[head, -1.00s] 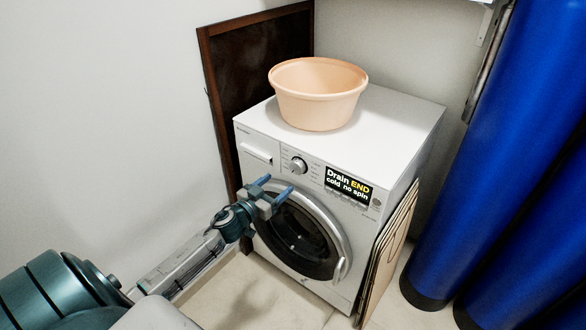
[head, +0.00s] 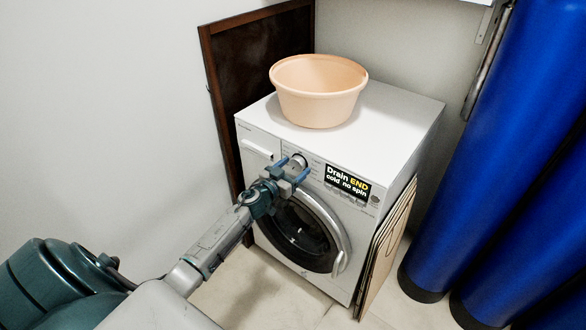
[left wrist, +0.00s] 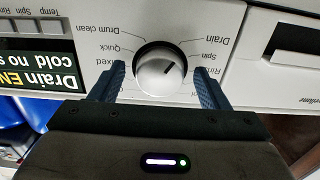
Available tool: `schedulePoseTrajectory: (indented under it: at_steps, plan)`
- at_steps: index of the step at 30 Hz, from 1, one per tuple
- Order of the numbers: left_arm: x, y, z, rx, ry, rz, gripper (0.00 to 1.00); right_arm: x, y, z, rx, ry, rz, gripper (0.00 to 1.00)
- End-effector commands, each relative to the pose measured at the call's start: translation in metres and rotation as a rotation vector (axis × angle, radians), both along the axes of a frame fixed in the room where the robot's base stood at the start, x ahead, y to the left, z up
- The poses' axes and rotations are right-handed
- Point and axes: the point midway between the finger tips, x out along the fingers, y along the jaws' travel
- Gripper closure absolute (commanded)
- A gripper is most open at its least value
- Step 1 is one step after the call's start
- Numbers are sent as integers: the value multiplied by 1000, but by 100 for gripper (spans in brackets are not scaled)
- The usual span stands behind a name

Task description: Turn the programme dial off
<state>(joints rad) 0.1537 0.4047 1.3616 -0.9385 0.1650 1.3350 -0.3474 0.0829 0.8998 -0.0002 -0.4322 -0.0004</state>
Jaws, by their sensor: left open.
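The programme dial (left wrist: 160,72) is a round silver knob on the washing machine's front panel. In the left wrist view, printed programme names surround it, upside down, and a dark pointer mark on its face slants toward the upper right. In the head view the dial (head: 298,161) is partly hidden by my gripper. My left gripper (head: 294,168) is open in front of the panel. In the left wrist view its two blue fingers (left wrist: 160,84) stand on either side of the dial. I cannot tell whether they touch it. My right gripper is not in view.
The washing machine (head: 400,115) has a display (head: 347,183) reading "Drain END cold no spin". A peach basin (head: 318,95) stands on top. A dark framed board (head: 255,60) leans behind at left, flat panels (head: 388,245) lean at right, and blue cylinders (head: 490,150) stand farther right.

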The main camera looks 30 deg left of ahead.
Motion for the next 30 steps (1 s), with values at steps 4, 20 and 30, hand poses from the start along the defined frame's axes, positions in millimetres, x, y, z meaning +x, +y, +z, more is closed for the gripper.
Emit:
schedulePoseTrajectory:
  at_steps: [4,20,30]
  plan:
    - [0,0,0,0,0,0,35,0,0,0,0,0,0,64]
    - [0,0,0,34,-3,0,75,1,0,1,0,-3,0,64]
    - [0,0,1,249,-21,0,75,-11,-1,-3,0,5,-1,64]
